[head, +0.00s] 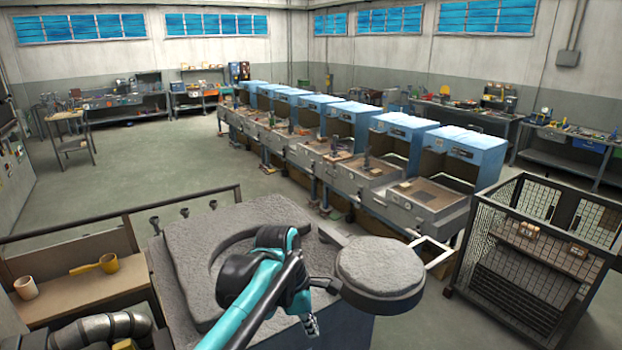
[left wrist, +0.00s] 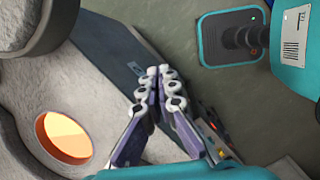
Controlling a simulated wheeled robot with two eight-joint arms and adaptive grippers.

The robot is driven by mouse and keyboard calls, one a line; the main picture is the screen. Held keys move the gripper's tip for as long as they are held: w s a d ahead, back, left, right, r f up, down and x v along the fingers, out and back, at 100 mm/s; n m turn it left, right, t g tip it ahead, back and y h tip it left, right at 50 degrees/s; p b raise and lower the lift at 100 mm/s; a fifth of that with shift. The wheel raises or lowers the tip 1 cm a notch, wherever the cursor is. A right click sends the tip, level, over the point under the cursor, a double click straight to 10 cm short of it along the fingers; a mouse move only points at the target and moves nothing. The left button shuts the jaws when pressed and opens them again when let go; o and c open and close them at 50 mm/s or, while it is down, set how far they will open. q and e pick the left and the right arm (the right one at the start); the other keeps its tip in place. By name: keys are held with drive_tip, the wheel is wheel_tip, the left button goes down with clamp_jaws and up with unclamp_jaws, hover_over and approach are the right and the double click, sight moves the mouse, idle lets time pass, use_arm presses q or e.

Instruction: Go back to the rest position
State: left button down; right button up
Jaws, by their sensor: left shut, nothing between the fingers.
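My left arm reaches over the furnace from the bottom of the head view. My left gripper (head: 311,325) points down beside the furnace, just below the round lid, and is partly hidden by its own arm. In the left wrist view its fingertips (left wrist: 162,78) are together with nothing between them. The grey rough-topped furnace (head: 190,235) stands in front of me. Its round lid (head: 380,265) is swung out to the right side. The left wrist view shows a glowing orange opening (left wrist: 65,135) in the furnace top. My right gripper is not in view.
A wire-mesh cage (head: 530,265) stands at the right. A bench (head: 75,285) at the left holds a tan cup (head: 26,288) and a yellow ladle-like cup (head: 108,263). A row of blue-hooded stations (head: 400,133) runs behind. Open floor (head: 150,160) lies at the back left.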

use_arm(q)
drive_tip(key=s+a+f+m+t+y+b, duration=0.1)
drive_tip(key=s+a+f+m+b, duration=0.3)
drive_tip(key=f, duration=0.5)
drive_tip(key=s+a+f+m+t+b, duration=0.3)
drive_tip(key=s+a+f+m+b, duration=0.1)
drive_tip(key=a+f+m+b, duration=0.4)
drive_tip(key=s+a+f+m+t+y+b, duration=0.1)
drive_tip(key=s+a+f+m+t+b, duration=0.1)
drive_tip(key=s+a+f+m+b, duration=0.3)
wheel_tip(320, 180, down, 6)
drive_tip(key=a+m+b, duration=0.1)
drive_tip(key=b, duration=0.3)
drive_tip(key=shift+f+y+b, duration=0.2)
drive_tip(key=shift+y+b, duration=0.1)
drive_tip(key=shift+b, duration=0.1)
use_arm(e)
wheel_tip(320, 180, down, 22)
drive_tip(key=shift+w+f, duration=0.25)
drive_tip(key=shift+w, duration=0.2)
use_arm(q)
drive_tip(key=shift+s, duration=0.1)
